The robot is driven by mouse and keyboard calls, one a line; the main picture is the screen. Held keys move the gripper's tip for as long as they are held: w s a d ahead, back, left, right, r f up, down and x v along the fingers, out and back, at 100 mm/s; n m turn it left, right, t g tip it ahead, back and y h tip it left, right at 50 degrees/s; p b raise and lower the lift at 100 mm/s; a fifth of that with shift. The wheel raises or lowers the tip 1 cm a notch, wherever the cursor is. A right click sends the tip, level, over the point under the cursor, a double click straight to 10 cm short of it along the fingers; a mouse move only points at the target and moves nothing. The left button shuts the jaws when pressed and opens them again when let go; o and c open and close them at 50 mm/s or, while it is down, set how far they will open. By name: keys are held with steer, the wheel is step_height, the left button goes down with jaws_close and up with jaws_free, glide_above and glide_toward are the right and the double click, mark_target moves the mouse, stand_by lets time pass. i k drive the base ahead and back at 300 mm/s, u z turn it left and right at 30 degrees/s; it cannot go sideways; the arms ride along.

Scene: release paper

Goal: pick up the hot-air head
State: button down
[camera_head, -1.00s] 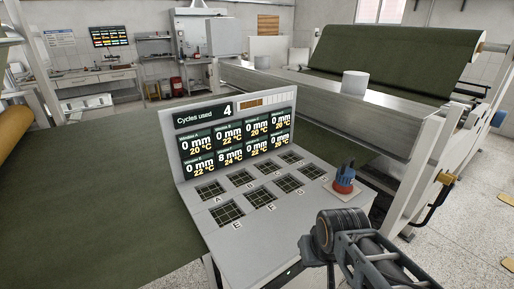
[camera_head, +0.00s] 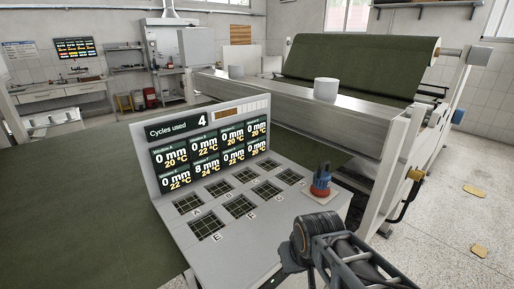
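The hot-air head (camera_head: 321,181) is a small red and blue tool with a dark top. My arm reaches in from the lower right. The end of my arm shows as a dark rounded part in front of the console's right edge, below and apart from the hot-air head. My gripper's fingers (camera_head: 290,262) are partly seen at its left side, pointing down and left. Whether they are open or shut is unclear.
The console has several meshed windows (camera_head: 238,206) and a display panel (camera_head: 210,150) behind them. A metal beam (camera_head: 290,100) carries two white cylinders. A white machine frame (camera_head: 395,165) stands right of the hot-air head. Open floor (camera_head: 450,240) lies at the right.

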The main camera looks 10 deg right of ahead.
mark_target(320, 187)
steer(key=u, duration=3.45)
steer(key=k, duration=1.45)
steer(key=z, duration=1.8)
steer(key=i, duration=0.5)
steer(key=z, duration=0.05)
